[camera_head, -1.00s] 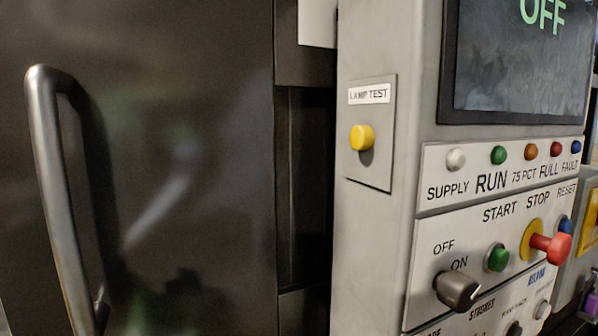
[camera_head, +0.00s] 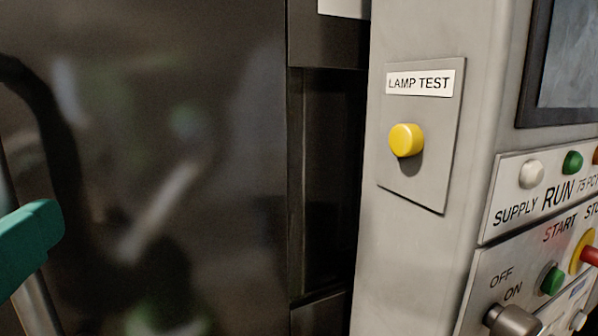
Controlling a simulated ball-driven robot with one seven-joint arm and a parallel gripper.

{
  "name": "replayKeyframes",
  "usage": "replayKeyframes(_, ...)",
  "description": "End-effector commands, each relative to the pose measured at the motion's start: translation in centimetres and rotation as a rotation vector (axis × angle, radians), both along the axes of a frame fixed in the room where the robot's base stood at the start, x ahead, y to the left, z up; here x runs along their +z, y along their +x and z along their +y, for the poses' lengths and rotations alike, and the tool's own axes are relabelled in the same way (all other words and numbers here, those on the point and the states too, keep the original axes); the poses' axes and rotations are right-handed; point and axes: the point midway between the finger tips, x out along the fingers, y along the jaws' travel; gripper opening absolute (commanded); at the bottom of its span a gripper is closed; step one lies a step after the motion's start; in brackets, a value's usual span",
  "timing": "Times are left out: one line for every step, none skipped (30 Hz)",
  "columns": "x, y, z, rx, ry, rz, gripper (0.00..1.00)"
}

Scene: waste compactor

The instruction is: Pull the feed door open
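The feed door (camera_head: 190,120) is a dark, glossy panel filling the left half of the view. It looks shut, with its right edge beside a dark recessed strip. Its grey bar handle (camera_head: 38,303) shows only in part at the left edge, with its dark shadow on the panel. Part of my gripper (camera_head: 28,245), a teal piece, enters from the left and lies in front of the handle. The rest of the gripper is out of frame, so I cannot tell whether it grips the bar.
A grey control cabinet (camera_head: 420,260) stands to the right of the door. It carries a yellow lamp test button (camera_head: 405,140), a dark screen (camera_head: 568,60), indicator lamps, a green start button (camera_head: 551,280) and a rotary switch (camera_head: 510,320).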

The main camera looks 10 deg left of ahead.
Motion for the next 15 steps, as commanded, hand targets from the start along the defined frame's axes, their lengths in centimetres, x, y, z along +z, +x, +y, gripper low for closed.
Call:
replayKeyframes(0.1,0.6,0.2,-0.001,-0.003,0.000,0.43)
replayKeyframes(0.1,0.9,0.4,-0.001,-0.004,0.001,0.43)
replayKeyframes(0.1,1.2,0.5,-0.001,-0.002,0.000,0.43)
replayKeyframes(0.1,1.4,0.5,-0.001,-0.002,0.000,0.43)
replayKeyframes(0.0,1.6,0.6,-0.001,-0.002,-0.001,0.43)
replayKeyframes(0.0,1.8,0.6,-0.001,-0.002,0.000,0.43)
replayKeyframes(0.0,1.8,0.7,0.000,-0.002,0.000,0.43)
replayKeyframes(0.0,1.9,0.7,0.000,-0.001,0.001,0.43)
replayKeyframes(0.0,2.0,0.7,0.000,-0.001,0.001,0.43)
replayKeyframes(0.0,2.0,0.8,0.001,-0.001,0.001,0.43)
replayKeyframes(-0.1,2.0,0.8,0.001,-0.001,0.001,0.43)
replayKeyframes(-0.1,2.0,0.8,0.001,-0.001,0.000,0.43)
replayKeyframes(-0.1,2.0,0.8,0.001,-0.001,0.000,0.43)
replayKeyframes(-0.1,2.0,0.7,0.001,-0.001,0.000,0.43)
replayKeyframes(-0.1,2.0,0.7,0.001,-0.001,0.000,0.43)
